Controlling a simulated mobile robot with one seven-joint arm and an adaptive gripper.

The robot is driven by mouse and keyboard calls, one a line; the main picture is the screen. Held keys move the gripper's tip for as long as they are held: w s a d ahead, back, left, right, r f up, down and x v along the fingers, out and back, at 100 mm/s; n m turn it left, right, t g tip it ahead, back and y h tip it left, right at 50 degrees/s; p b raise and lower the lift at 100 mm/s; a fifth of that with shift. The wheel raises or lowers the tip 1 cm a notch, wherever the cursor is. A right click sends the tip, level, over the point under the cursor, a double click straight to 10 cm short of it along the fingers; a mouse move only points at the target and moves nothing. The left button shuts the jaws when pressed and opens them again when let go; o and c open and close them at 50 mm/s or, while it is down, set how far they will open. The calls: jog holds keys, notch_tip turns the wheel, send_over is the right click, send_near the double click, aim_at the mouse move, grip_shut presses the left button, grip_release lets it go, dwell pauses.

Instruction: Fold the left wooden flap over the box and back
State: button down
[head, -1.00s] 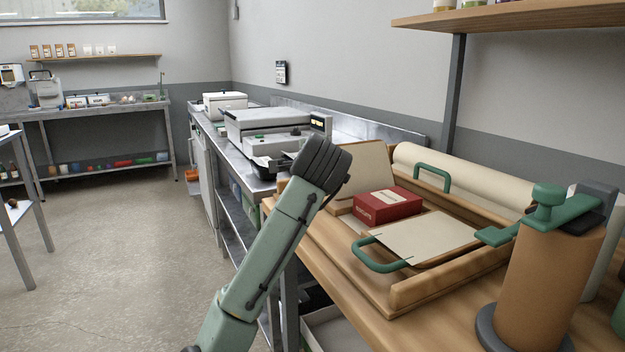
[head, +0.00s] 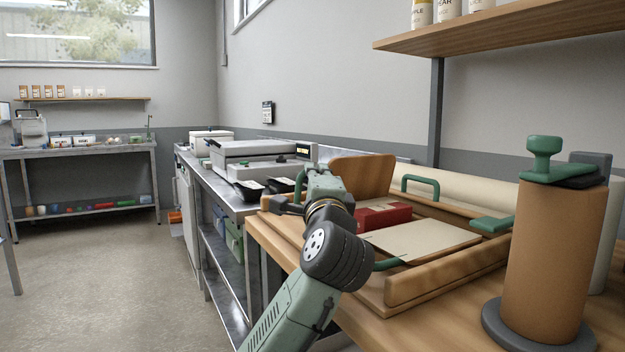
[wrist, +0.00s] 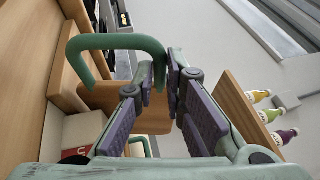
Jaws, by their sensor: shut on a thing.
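The left wooden flap (head: 362,174) stands raised, close to upright, at the left end of the wooden fixture, its bare brown face showing in the head view. In the wrist view, its green handle (wrist: 112,42) lies across the upper left, with brown wood (wrist: 122,108) behind it. My gripper (wrist: 161,76) is shut on one leg of this handle. The red box (head: 383,216) lies in the fixture, right of the flap, partly hidden by my arm. It also shows in the wrist view (wrist: 84,130).
A cream-faced right flap (head: 425,240) lies flat with a green handle (head: 388,264). Another green handle (head: 420,186) stands at the back beside a paper roll (head: 465,193). A brown cylinder (head: 556,265) stands at the right. A shelf (head: 490,32) hangs above.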

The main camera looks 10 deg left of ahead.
jog(key=shift+w+f, duration=0.1)
jog(key=shift+f, duration=0.5)
jog(key=c, duration=1.9)
grip_release()
jog(key=shift+f, duration=0.1)
jog(key=shift+o, duration=1.2)
jog(key=shift+r, duration=0.25)
jog(key=v, duration=1.2)
